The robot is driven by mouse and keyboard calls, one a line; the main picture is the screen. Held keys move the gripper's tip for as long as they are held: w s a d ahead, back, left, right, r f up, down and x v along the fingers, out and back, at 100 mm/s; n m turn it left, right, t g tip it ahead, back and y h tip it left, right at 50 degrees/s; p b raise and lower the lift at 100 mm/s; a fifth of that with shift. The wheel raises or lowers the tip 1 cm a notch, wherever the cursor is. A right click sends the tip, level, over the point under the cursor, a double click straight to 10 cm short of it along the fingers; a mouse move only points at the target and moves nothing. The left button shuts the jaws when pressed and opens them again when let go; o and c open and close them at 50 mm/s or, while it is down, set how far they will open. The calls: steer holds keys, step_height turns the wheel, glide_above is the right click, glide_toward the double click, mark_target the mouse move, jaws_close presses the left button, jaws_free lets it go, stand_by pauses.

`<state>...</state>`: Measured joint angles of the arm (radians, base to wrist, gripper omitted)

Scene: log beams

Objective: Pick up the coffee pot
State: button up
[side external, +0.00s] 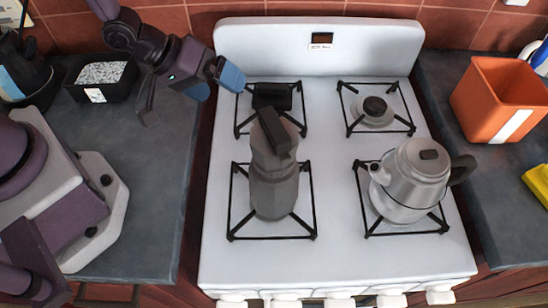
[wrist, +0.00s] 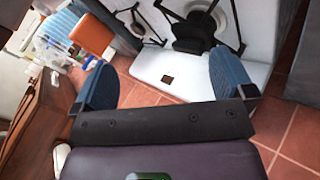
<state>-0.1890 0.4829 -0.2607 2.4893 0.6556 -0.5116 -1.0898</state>
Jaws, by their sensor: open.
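The grey coffee pot (side external: 273,188) stands on the front left burner of the white stove in the side external view. Its black handle (side external: 275,130) points up and back. My gripper (side external: 216,84) is above the stove's back left edge, behind, left of and apart from the pot. Its two blue fingers are spread, with nothing seen between them. In the wrist view my gripper (wrist: 163,70) shows the same wide gap. I cannot make out the coffee pot in the wrist view.
A silver kettle (side external: 408,180) stands on the front right burner. The back right burner (side external: 375,108) is empty. An orange container (side external: 500,98) and a yellow item (side external: 538,184) are on the right counter. A black tray (side external: 100,78) of pale granules is on the left counter.

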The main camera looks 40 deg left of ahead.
mark_target(257, 171)
steer(key=s+d+f+n+h, duration=0.1)
steer(key=s+d+n+h, duration=0.1)
steer(key=d+n+h, duration=0.1)
steer(key=s+d+f+n+h, duration=0.1)
steer(key=s+d+n+h, duration=0.2)
steer(key=d, duration=0.1)
steer(key=s+d+f+n+t+h, duration=0.1)
steer(key=s+d+n+h, duration=0.2)
steer(key=d+n, duration=0.1)
steer(key=shift+d+h, duration=0.3)
steer(key=shift+d, duration=0.05)
steer(key=n+t, duration=0.1)
steer(key=n, duration=0.1)
steer(key=d+n+t, duration=0.1)
steer(key=n+t, duration=0.1)
steer(key=n, duration=0.1)
steer(key=shift+w+d+f+n, duration=0.1)
steer(key=shift+d+f+n, duration=0.15)
steer(key=shift+d+n, duration=0.05)
steer(key=shift+w+d+f+n+t+y, duration=0.6)
steer(key=shift+w+n+t+y, duration=0.2)
steer(key=shift+n, duration=0.75)
steer(key=shift+w+d+f+n+t+y, duration=0.6)
steer(key=shift+w+n+y, duration=0.3)
steer(key=shift+n, duration=0.6)
steer(key=shift+w+d+f+n+t+y, duration=0.6)
steer(key=shift+w+n+t+y, duration=0.25)
steer(key=shift+n, duration=0.7)
steer(key=c, duration=1)
